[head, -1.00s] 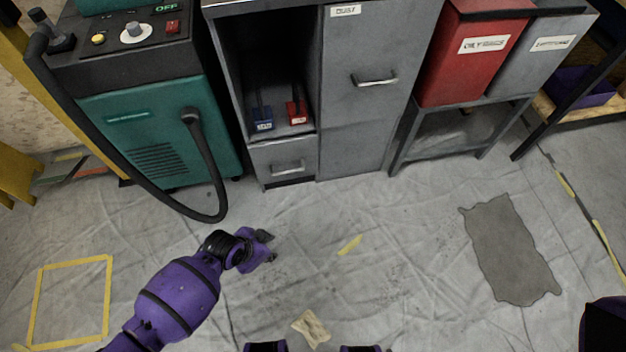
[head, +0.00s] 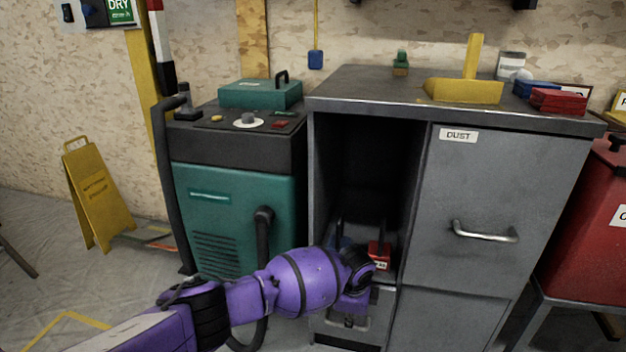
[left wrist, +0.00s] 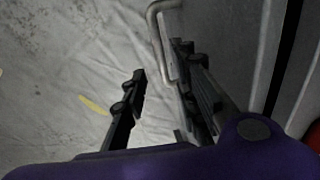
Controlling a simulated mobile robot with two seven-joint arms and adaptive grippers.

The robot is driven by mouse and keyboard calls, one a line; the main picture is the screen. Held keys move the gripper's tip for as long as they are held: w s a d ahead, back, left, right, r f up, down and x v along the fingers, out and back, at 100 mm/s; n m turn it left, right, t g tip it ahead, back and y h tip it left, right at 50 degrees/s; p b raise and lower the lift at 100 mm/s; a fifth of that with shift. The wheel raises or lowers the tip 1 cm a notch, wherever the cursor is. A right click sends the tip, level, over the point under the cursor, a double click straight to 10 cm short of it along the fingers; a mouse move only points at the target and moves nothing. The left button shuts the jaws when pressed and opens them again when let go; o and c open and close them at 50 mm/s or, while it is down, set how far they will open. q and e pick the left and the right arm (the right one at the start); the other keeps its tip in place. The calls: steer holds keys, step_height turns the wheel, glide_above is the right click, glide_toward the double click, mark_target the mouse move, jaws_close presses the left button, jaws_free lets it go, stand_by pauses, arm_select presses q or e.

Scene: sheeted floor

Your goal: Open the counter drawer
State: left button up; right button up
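The grey counter (head: 330,95) has a small drawer (head: 378,322) low on its left side, below an open compartment. The metal bar handle (left wrist: 157,32) shows between the fingers, closer to the right one. I cannot tell whether a finger touches it. The drawer looks closed. My right gripper is in neither current view.
A large door marked DUST (head: 485,185) with its own handle stands right of the compartment. A red tool (head: 379,254) sits in the compartment. A teal machine (head: 235,215) with a black hose stands close on the left. A yellow floor sign (head: 97,195) is farther left.

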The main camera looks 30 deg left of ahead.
arm_select(q)
steer(key=f+b, duration=0.1)
steer(key=f, duration=0.1)
steer(key=w+f+b, duration=0.1)
steer(key=f, duration=0.1)
steer(key=shift+f, duration=0.3)
steer(key=shift+w+f, duration=0.1)
jaws_close()
